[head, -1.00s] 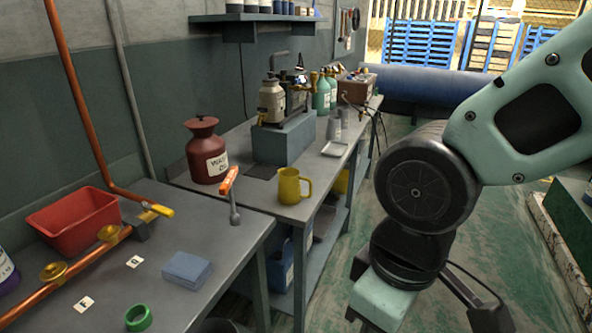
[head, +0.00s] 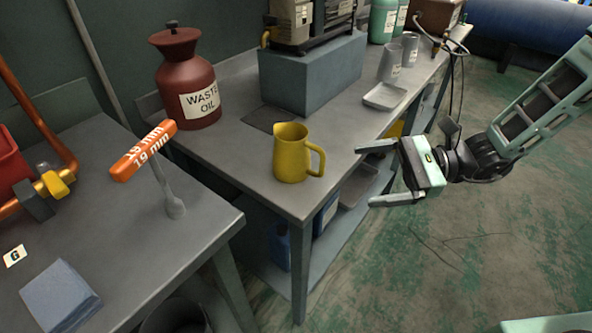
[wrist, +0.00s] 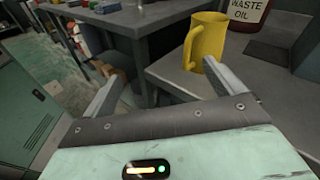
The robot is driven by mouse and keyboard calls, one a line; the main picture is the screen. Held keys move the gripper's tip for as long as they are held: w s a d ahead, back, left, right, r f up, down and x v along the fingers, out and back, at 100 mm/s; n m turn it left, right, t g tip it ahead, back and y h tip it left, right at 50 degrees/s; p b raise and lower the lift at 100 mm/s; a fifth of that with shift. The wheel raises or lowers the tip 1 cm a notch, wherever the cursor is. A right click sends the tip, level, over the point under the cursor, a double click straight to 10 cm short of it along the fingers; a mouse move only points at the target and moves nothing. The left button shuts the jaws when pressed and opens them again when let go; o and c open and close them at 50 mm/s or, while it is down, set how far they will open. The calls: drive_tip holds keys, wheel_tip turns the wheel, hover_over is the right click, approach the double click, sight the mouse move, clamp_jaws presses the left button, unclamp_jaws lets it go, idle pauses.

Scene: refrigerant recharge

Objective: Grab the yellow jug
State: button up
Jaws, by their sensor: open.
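The yellow jug (head: 291,153) stands upright near the front corner of the grey bench (head: 330,178), its handle on the right side. My gripper (head: 373,174) is open and empty, to the right of the jug and just off the bench edge, with its fingers pointing left toward the handle. The jug and the fingers are apart.
A dark red waste oil can (head: 187,85) stands behind the jug to the left. A blue-grey block (head: 311,75) and a small tray (head: 385,96) sit farther back. An orange-handled tool (head: 145,150) rises from the nearer bench.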

drive_tip(key=w+d+f+m+t+y, duration=0.1)
drive_tip(key=w+d+f+m+t, duration=0.1)
drive_tip(key=w+d+m+t, duration=0.15)
approach(302, 152)
drive_tip(key=shift+m+t, duration=0.35)
drive_tip(key=shift+t, duration=0.1)
drive_tip(key=w+a, duration=0.1)
drive_tip(key=a, duration=0.2)
drive_tip(key=w+a+f, duration=0.1)
drive_tip(key=a, duration=0.2)
drive_tip(key=w+a+f, duration=0.1)
drive_tip(key=w+a, duration=0.1)
drive_tip(key=a, duration=0.2)
drive_tip(key=shift+f, duration=0.15)
drive_tip(key=shift+d, duration=0.1)
drive_tip(key=c, duration=1.1)
